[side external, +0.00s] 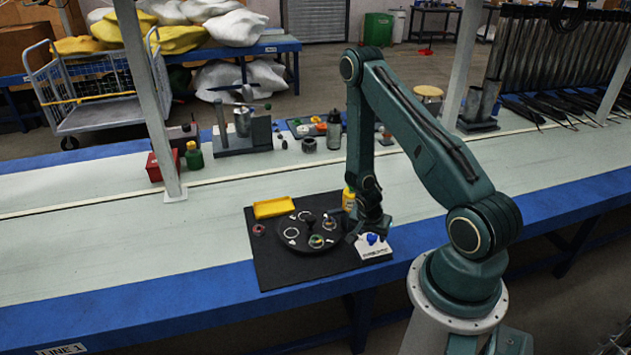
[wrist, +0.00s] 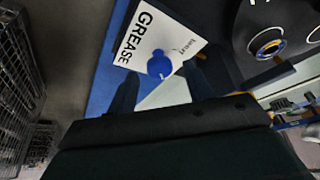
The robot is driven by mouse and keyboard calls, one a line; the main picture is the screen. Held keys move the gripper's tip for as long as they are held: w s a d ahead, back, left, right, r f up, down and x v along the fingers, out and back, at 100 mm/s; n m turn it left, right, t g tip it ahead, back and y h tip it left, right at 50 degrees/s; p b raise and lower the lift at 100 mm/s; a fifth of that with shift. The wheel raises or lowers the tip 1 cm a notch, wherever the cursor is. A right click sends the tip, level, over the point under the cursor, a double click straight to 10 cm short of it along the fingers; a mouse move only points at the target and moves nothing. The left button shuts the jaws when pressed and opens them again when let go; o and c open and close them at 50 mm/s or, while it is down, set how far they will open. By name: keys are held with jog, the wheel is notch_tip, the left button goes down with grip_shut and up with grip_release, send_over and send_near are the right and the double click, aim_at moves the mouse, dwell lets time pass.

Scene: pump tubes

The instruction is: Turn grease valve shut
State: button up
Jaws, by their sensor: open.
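The grease valve is a blue knob (side external: 372,239) on a white block (side external: 376,249) at the right front of the black mat. In the wrist view the blue knob (wrist: 160,66) sits on a white plate (wrist: 140,35) lettered GREASE. My gripper (side external: 370,229) is right over the block, pointing down, with its fingers apart. In the wrist view my open gripper (wrist: 162,88) has one finger on each side of the knob's near side. Whether the fingers touch the knob cannot be told.
A round dark tray (side external: 290,244) holding rings and small parts lies left of the block on the black mat (side external: 268,277). A yellow bin (side external: 273,207) and a yellow bottle (side external: 349,197) stand behind.

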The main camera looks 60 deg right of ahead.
jog(key=shift+d+f, duration=0.25)
jog(key=shift+f, duration=0.3)
jog(key=c, duration=0.9)
jog(key=shift+c, duration=0.2)
